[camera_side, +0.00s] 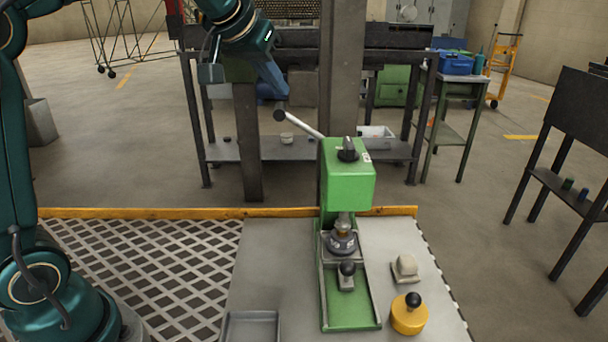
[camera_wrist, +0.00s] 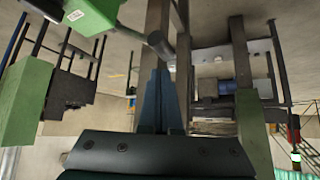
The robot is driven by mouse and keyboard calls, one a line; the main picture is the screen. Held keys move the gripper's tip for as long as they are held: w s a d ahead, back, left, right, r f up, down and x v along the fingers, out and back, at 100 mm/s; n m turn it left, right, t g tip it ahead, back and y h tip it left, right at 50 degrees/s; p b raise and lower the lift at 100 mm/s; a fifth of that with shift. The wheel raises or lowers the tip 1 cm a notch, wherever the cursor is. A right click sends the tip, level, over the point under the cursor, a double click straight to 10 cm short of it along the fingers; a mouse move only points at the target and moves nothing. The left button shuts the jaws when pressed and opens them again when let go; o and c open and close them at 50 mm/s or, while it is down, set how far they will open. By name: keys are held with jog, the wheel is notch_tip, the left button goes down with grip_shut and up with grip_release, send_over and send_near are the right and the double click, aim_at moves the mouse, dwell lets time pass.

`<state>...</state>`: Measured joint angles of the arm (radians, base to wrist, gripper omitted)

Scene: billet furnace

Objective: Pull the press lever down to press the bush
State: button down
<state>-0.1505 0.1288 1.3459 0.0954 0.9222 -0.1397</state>
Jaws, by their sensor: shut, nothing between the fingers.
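The green press (camera_side: 348,185) stands upright on the bench in the side view, and part of its head (camera_wrist: 88,14) shows in the wrist view. Its lever (camera_side: 304,126) slopes up and left from the head to a dark knob (camera_side: 280,115); the lever end also shows in the wrist view (camera_wrist: 159,45). A small brass-coloured part, perhaps the bush (camera_side: 343,228), sits under the ram on a dark round holder (camera_side: 342,243). My gripper (camera_side: 275,94) is shut and empty, just above and left of the knob. Its blue fingers (camera_wrist: 160,100) point towards the lever. Whether they touch the knob is unclear.
A yellow cylinder with a black knob (camera_side: 408,317) and a beige block (camera_side: 405,267) stand right of the press. A grey tray (camera_side: 251,328) lies at front left. A concrete column (camera_side: 342,75) and a dark workbench (camera_side: 230,150) stand behind the press.

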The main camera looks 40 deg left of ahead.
jog(key=shift+f, duration=0.15)
jog(key=shift+f, duration=0.4)
jog(key=shift+f, duration=0.1)
jog(key=shift+f, duration=0.15)
